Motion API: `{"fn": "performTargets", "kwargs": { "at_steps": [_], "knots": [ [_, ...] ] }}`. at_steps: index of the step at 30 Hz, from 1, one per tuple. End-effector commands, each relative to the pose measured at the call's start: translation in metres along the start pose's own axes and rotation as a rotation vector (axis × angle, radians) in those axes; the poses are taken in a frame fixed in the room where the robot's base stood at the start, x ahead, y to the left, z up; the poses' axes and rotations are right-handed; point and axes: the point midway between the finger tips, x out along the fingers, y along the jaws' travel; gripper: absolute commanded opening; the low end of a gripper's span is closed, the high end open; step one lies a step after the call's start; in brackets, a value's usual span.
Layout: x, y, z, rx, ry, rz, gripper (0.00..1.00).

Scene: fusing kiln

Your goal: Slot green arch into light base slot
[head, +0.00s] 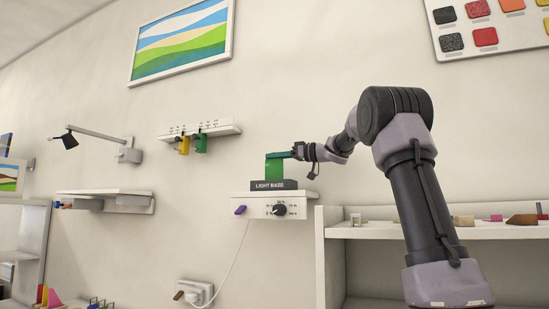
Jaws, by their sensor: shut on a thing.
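The green arch (274,169) stands upright over the dark light base (259,185), which is lettered "LIGHT BASE". Its lower edge meets the top of the base in the picture; I cannot tell whether it sits in the slot, and the slot itself is hidden. My gripper (291,154) reaches in from the right and is shut on the green arch near its top. The fingertips are small and hard to make out against the green.
The light base stands on a white wall unit (258,208) with a black knob (279,209) and a purple piece (240,210). A white cord hangs to a socket (194,292). A white shelf (380,231) is close right. A small rack (200,131) hangs upper left.

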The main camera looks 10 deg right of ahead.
Motion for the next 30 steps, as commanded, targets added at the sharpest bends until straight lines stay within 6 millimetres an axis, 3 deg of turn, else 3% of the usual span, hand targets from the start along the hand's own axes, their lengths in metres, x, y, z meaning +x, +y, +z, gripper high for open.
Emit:
{"fn": "performTargets", "kwargs": {
  "at_steps": [30],
  "knots": [
    [-0.0001,0.0,0.0084,0.0,0.0,0.0,0.0]
  ]
}}
